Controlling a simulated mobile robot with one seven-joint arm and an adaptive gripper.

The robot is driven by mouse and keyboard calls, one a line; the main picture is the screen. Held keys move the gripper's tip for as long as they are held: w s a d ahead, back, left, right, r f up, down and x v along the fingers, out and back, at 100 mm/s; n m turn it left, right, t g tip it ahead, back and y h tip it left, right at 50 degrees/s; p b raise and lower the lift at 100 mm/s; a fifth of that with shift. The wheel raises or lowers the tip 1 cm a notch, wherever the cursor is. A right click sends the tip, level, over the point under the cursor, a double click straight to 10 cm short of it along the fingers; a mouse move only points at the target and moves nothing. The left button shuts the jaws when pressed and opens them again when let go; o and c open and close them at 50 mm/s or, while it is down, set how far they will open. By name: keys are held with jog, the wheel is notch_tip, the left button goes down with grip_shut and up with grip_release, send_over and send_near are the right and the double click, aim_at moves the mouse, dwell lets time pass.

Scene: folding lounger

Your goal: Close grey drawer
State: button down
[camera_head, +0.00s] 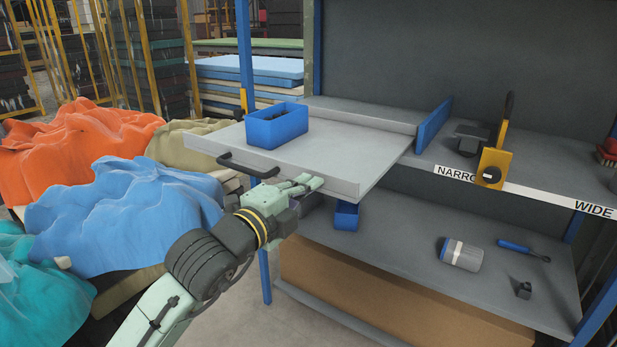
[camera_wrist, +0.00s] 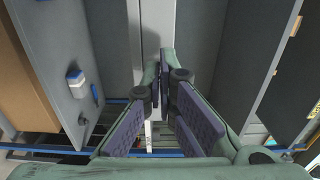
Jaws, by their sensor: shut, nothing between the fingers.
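The grey drawer (camera_head: 362,175) is pulled out from the shelf unit, with a black bar handle (camera_head: 247,165) on its front. A blue bin (camera_head: 278,126) with dark contents sits on its top near the front left. My gripper (camera_head: 312,184) is shut and empty at the drawer's front, to the right of the handle. In the wrist view my gripper (camera_wrist: 162,62) points its closed fingers at a light grey strip (camera_wrist: 152,22), which appears to be the drawer front. I cannot tell whether the fingertips touch it.
A lower shelf (camera_head: 400,247) holds a grey-white canister (camera_head: 461,254) and a blue-handled tool (camera_head: 520,249). A small blue bin (camera_head: 346,216) is under the drawer. Orange cloth (camera_head: 80,150) and blue cloth (camera_head: 125,215) heaps fill the left. A yellow-black tool (camera_head: 494,165) stands at the right.

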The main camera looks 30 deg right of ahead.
jog(key=shift+w+d, duration=0.15)
jog(key=shift+d, duration=0.2)
jog(key=shift+d, duration=0.15)
